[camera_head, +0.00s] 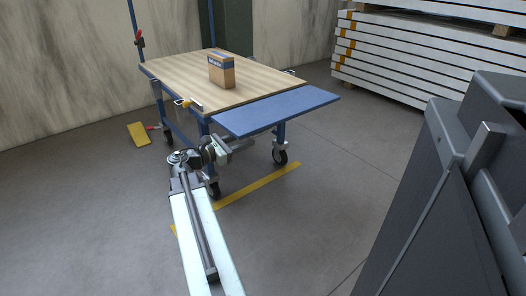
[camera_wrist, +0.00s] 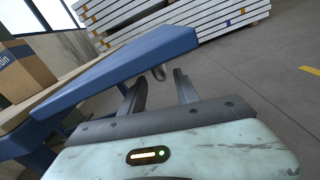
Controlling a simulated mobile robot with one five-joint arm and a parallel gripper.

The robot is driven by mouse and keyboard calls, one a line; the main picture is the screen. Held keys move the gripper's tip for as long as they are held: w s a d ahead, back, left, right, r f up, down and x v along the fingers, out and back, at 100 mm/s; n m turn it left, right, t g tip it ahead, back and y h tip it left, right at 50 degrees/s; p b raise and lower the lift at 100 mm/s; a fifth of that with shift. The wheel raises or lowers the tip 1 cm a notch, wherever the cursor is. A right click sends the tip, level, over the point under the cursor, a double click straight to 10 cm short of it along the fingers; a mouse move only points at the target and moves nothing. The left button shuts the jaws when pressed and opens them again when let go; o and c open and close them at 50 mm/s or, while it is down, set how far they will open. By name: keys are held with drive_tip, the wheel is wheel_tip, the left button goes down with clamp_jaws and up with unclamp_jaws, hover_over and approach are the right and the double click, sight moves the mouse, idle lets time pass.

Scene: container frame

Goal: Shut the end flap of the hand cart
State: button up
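The hand cart has a wooden deck (camera_head: 180,75) on blue legs with castors. Its blue end flap (camera_head: 275,110) sticks outward, roughly level, at the deck's near right end. In the wrist view the flap (camera_wrist: 125,68) slants across the upper left, with a small rounded metal part (camera_wrist: 159,73) under its edge. My gripper (camera_head: 240,146) is low beside the cart's near corner, just below the flap. In the wrist view its two fingers (camera_wrist: 160,82) are apart with nothing held between them. Whether either touches the flap I cannot tell.
A cardboard box (camera_head: 221,72) stands on the deck. Stacked white panels (camera_head: 420,50) stand behind right. Yellow floor tape (camera_head: 262,184) runs beneath the flap.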

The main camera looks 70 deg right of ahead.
drive_tip(key=x, duration=0.8)
drive_tip(key=shift+s+r, duration=0.2)
drive_tip(key=shift+r, duration=0.05)
drive_tip(key=shift+c, duration=0.4)
clamp_jaws()
idle(0.8)
